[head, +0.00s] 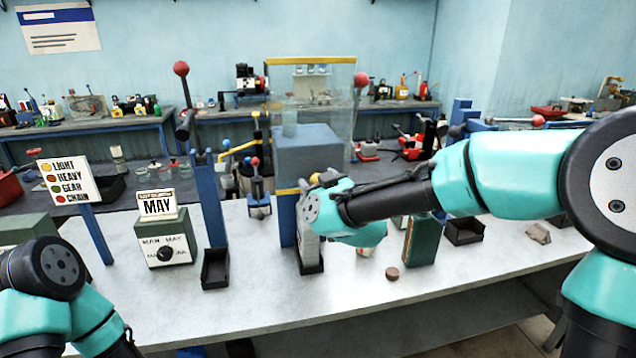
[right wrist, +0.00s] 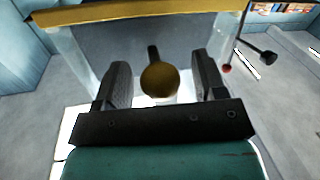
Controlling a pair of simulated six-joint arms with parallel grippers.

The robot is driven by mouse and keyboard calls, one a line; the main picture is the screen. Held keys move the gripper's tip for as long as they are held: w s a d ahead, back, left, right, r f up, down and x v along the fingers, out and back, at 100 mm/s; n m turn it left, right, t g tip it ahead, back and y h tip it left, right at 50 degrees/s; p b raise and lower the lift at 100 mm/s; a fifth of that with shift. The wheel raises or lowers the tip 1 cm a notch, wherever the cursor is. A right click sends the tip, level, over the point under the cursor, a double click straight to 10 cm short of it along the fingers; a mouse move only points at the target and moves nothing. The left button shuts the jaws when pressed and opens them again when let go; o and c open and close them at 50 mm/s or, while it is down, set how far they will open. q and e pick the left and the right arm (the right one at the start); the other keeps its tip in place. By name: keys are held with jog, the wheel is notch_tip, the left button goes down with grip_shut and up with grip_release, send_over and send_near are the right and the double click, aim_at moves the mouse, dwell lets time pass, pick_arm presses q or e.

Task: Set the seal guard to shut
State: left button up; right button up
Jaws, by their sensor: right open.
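A clear guard with a yellow top edge (head: 312,61) stands over a grey-blue machine block (head: 308,140) at the middle of the bench in the head view. I take it as the seal guard. My right gripper (right wrist: 160,85) is open in the right wrist view, one dark finger on each side of a brownish-yellow ball knob (right wrist: 160,79) on a short dark stem. My left gripper is outside the picture.
A MAY dial box (head: 167,240), a small black tray (head: 216,269) and a red-knobbed lever (head: 181,69) stand left of the machine. A green box (head: 421,240), a brown puck (head: 392,273) and another black tray (head: 464,231) are right. The front bench edge is mostly clear.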

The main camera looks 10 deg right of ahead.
jog(key=shift+w, duration=0.1)
jog(key=shift+c, duration=0.3)
grip_shut()
